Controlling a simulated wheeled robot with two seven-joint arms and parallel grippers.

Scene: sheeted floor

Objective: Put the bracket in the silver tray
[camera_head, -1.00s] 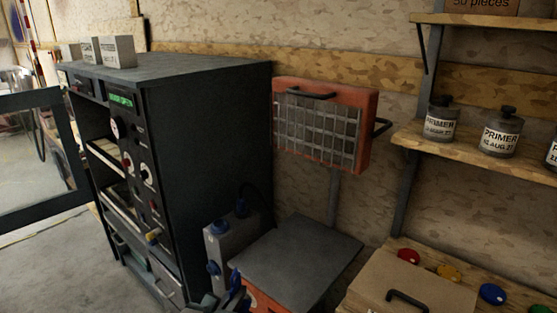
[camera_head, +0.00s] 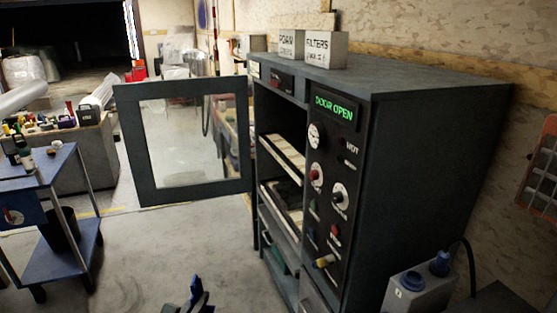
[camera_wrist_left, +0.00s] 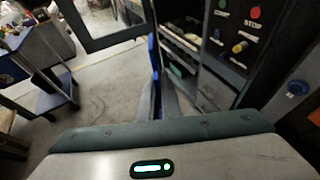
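I cannot make out a bracket or a silver tray for certain in these views. The dark cabinet (camera_head: 420,150) has its glass door (camera_head: 135,150) swung wide open to the left, and its display reads "DOOR OPEN". Pale flat pieces or trays (camera_head: 284,156) lie on its inner shelves; their contents are too dark to tell. My left gripper (camera_head: 195,288) is low in the head view, in front of and left of the cabinet. In the left wrist view its blue-tipped fingers (camera_wrist_left: 155,65) are together, with nothing visible between them. My right gripper is not in view.
A blue cart (camera_head: 50,215) with bottles stands at the left. Boxes marked "FOAM" (camera_head: 291,43) and "FILTERS" (camera_head: 326,49) sit on the cabinet. A grey socket box (camera_head: 420,287) stands at its right. The floor (camera_head: 130,265) between cart and cabinet is clear.

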